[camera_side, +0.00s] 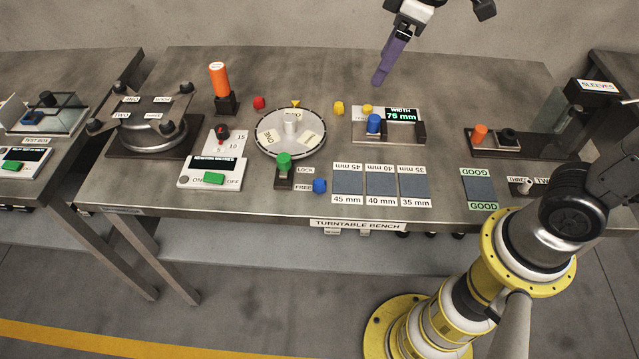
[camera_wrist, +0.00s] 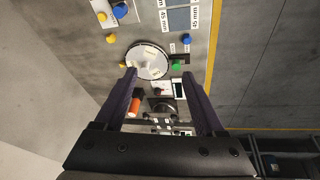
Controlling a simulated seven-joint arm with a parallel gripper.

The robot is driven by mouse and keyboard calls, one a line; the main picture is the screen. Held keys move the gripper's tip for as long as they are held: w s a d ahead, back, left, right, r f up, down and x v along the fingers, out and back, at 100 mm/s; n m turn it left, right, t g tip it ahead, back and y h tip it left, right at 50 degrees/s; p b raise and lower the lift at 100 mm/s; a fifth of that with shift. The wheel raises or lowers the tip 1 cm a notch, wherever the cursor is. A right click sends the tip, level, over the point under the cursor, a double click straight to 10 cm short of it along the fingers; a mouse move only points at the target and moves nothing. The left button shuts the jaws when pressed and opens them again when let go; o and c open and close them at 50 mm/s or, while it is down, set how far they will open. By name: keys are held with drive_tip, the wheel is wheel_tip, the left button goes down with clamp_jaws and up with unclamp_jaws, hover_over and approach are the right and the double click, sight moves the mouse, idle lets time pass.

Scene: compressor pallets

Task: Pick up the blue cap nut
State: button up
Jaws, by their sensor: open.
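A small blue cap nut (camera_side: 319,186) lies on the bench near its front edge, just right of the FREE label. In the wrist view the blue nut (camera_wrist: 187,39) is above the green knob, beyond the tip of the right-hand finger. My gripper (camera_side: 381,78) is high above the back of the bench, with purple fingers pointing down. In the wrist view my gripper (camera_wrist: 158,74) has its fingers spread wide with nothing between them. A taller blue cylinder (camera_side: 374,123) sits in the width gauge, also seen in the wrist view (camera_wrist: 121,10).
The turntable (camera_side: 262,142) and a green lever knob (camera_side: 284,160) stand left of the nut. Grey size pads (camera_side: 381,184) lie to its right. A red nut (camera_side: 259,103) and a yellow nut (camera_side: 338,108) lie farther back. A tall orange handle (camera_side: 219,80) stands back left.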

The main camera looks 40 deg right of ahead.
drive_tip(key=w+a+f+n+g, duration=0.2)
drive_tip(key=w+a+f, duration=0.3)
drive_tip(key=f, duration=0.1)
drive_tip(key=n+g, duration=0.1)
drive_tip(key=g, duration=0.1)
hover_over(319, 182)
drive_tip(key=shift+h, duration=0.3)
wheel_tip(319, 182, down, 16)
drive_tip(key=shift+s+a+r, duration=0.1)
drive_tip(key=shift+r, duration=0.15)
drive_tip(key=shift+f, duration=3.2)
drive_tip(key=shift+c, duration=0.4)
clamp_jaws()
